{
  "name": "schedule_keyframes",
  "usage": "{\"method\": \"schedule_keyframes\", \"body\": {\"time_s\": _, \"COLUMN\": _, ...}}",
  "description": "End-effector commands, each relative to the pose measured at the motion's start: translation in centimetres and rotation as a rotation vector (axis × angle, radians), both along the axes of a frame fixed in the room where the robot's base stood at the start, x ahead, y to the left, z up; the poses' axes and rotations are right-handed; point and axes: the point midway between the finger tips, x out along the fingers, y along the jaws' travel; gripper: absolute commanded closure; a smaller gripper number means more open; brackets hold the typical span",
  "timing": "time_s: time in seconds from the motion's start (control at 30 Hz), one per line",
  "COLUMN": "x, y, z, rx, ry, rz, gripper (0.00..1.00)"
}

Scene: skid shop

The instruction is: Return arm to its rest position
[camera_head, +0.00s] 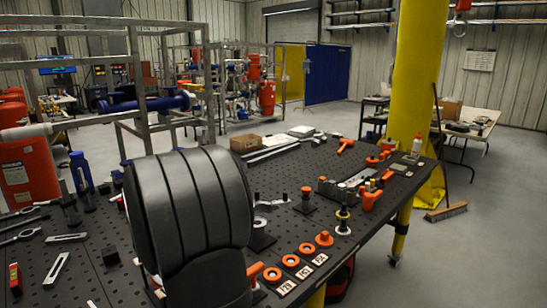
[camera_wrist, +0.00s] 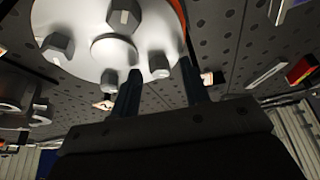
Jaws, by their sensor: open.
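My gripper (camera_wrist: 160,78) shows in the wrist view as two dark fingers set apart, with nothing held between them. A pale round flange (camera_wrist: 75,45) with several grey hex bolts (camera_wrist: 123,17) fills the upper left of that view, close to the fingertips. Whether the fingers touch it cannot be told. In the head view my black arm covers the left middle of the perforated black table (camera_head: 395,205), and the gripper's fingers cannot be made out there.
Orange rings (camera_head: 290,260) with label cards lie at the table's front. An orange-capped post (camera_head: 306,195), a metal block with fittings (camera_head: 345,190) and orange tools (camera_head: 346,145) stand farther right and back. Wrenches (camera_head: 22,230) lie at left. A yellow column (camera_head: 418,75) rises beyond the table's right edge.

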Motion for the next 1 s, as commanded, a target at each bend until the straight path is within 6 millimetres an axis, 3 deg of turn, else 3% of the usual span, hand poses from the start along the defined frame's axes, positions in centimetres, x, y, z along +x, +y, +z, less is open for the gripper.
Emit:
{"method": "schedule_keyframes", "body": {"time_s": 0.47, "x": 0.0, "y": -0.2, "z": 0.3, "rx": 0.001, "ry": 0.000, "rz": 0.129, "gripper": 0.58}}
{"method": "schedule_keyframes", "body": {"time_s": 1.0, "x": -3.0, "y": -3.1, "z": 10.6, "rx": 0.002, "ry": -0.003, "rz": 0.126, "gripper": 0.58}}
